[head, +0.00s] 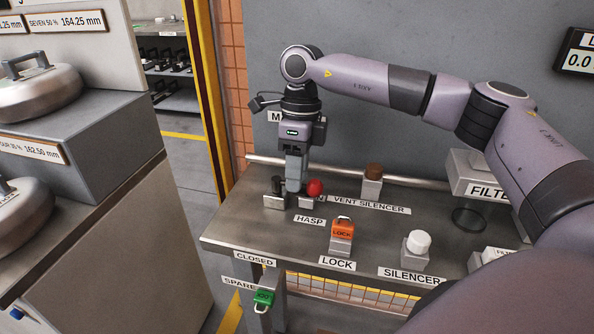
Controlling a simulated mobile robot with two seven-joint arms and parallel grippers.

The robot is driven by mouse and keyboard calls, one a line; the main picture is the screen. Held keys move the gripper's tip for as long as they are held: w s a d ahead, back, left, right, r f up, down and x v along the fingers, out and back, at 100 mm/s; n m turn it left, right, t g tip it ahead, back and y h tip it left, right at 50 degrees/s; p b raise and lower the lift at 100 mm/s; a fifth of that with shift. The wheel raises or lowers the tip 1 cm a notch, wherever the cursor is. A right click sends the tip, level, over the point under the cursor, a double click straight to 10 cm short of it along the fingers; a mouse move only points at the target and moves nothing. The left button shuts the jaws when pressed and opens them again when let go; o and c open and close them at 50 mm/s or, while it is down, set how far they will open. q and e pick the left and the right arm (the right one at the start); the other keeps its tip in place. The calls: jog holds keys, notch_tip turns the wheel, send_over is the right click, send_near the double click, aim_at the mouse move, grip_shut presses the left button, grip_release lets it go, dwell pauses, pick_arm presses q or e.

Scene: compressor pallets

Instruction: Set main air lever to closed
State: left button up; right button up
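A red ball knob (314,187), which looks like the lever's end, shows at the back left of the steel bench. The rest of the lever is hidden or too small to make out. My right gripper (296,187) points down with its fingertips just left of the knob; I cannot tell whether they touch it or how far apart they are. A label ending in N (321,198) is partly covered beside the knob. A CLOSED label (254,259) is on the bench's front left edge. My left gripper is out of view.
A dark-topped metal block (275,194) stands close left of my fingertips. An orange lock (342,230), a brown-topped vent silencer (373,178) and a white-capped silencer (417,244) stand to the right. A green lock (264,297) hangs below the front edge.

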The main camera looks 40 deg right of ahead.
grip_shut()
dwell(1.3)
